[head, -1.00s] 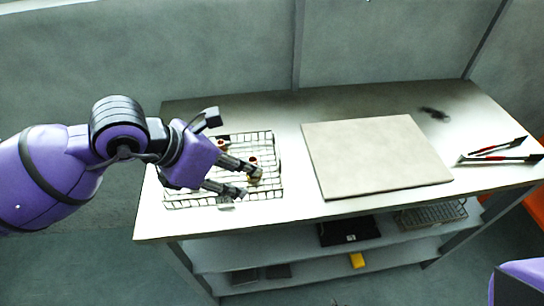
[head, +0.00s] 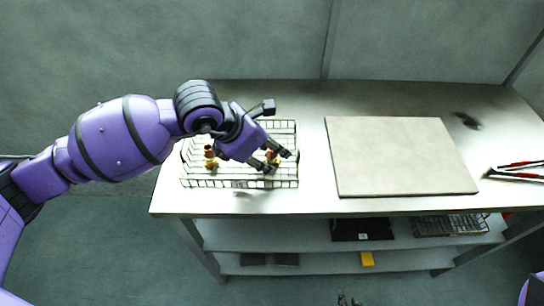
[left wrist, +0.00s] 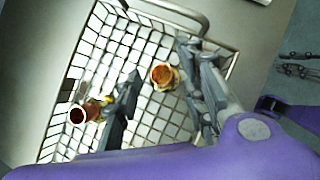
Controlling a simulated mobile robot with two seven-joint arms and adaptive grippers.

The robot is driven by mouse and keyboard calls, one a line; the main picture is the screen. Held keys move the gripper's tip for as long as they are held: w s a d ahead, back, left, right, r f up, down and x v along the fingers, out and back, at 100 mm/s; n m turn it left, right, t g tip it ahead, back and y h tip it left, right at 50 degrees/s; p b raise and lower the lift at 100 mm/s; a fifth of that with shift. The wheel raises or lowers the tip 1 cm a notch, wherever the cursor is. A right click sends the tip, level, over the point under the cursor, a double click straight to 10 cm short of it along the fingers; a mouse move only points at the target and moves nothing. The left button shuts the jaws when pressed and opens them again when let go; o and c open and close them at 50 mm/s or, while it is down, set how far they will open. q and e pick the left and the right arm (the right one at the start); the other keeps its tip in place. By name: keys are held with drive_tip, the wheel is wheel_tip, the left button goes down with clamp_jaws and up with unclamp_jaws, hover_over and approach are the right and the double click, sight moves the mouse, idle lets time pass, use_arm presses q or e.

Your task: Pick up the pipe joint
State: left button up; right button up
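Two copper-and-brass pipe joints stand in a wire mesh basket on the table. The left pipe joint (head: 211,160) is clear of my gripper; it also shows in the left wrist view (left wrist: 78,115). The right pipe joint (head: 272,157) is partly hidden by my left gripper (head: 279,161). In the left wrist view this right joint (left wrist: 163,77) appears between the two spread fingers of the left gripper (left wrist: 160,68), with visible gaps on both sides. The left gripper is open and low over the basket. Small dark fingers (head: 345,299) at the bottom edge seem to be my right gripper.
The mesh basket (head: 240,184) has raised wire walls near the fingers. A flat beige board (head: 400,158) lies right of it. Red-handled pliers (head: 515,170) lie at the table's right end. A lower shelf holds a dark tray (head: 362,229) and a yellow block (head: 367,259).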

use_arm(q)
clamp_jaws()
drive_tip(key=shift+r, duration=0.1)
idle(0.3)
